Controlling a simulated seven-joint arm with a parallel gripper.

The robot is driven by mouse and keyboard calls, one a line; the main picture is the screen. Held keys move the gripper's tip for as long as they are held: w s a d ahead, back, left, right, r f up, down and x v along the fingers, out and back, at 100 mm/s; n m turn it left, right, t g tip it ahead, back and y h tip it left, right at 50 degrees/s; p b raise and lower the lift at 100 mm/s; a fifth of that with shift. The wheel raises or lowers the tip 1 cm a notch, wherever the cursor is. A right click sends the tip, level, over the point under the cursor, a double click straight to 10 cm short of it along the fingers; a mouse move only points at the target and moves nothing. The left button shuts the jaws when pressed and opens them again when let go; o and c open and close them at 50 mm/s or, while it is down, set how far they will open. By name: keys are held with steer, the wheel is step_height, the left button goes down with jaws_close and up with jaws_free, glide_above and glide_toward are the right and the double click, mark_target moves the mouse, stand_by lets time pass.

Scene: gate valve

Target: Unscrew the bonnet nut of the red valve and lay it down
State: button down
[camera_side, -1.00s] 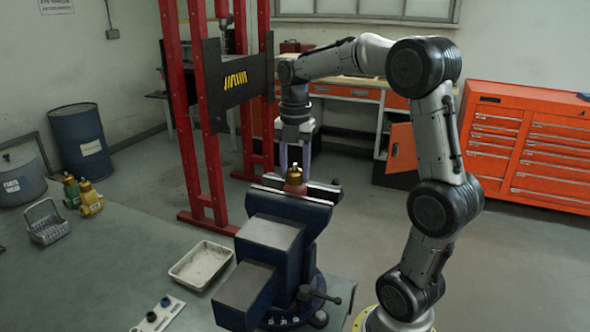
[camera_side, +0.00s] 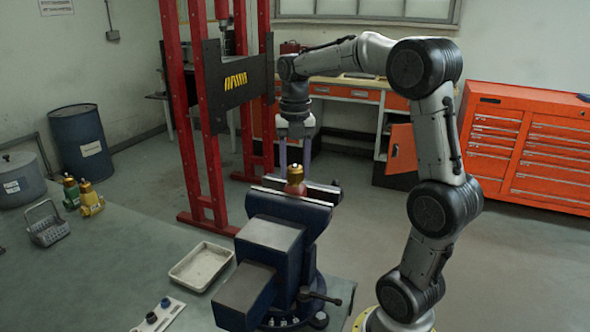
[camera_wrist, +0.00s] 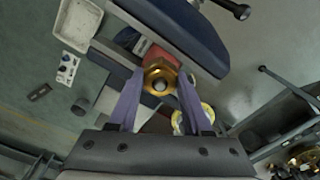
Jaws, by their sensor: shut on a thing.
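The red valve (camera_side: 296,189) stands upright between the jaws of the blue vise (camera_side: 270,235). Its brass bonnet nut (camera_side: 295,173) is on top, with a small stem tip above it. In the wrist view the nut (camera_wrist: 160,77) shows as a gold hexagon with a dark centre, over the red body (camera_wrist: 160,56). My gripper (camera_side: 294,165) points down at the valve from above and behind. Its two pale purple fingers (camera_wrist: 160,78) are on either side of the nut and shut on it. The exact finger contact is hard to see.
A shallow white tray (camera_side: 200,267) lies left of the vise on the bench (camera_side: 110,262). A white plate with dark knobs (camera_side: 158,315) is nearer the front. A red press frame rises behind.

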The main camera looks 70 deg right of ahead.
steer(key=shift+r, duration=0.6)
steer(key=shift+r, duration=0.4)
steer(key=shift+r, duration=1.8)
steer(key=shift+w, duration=0.1)
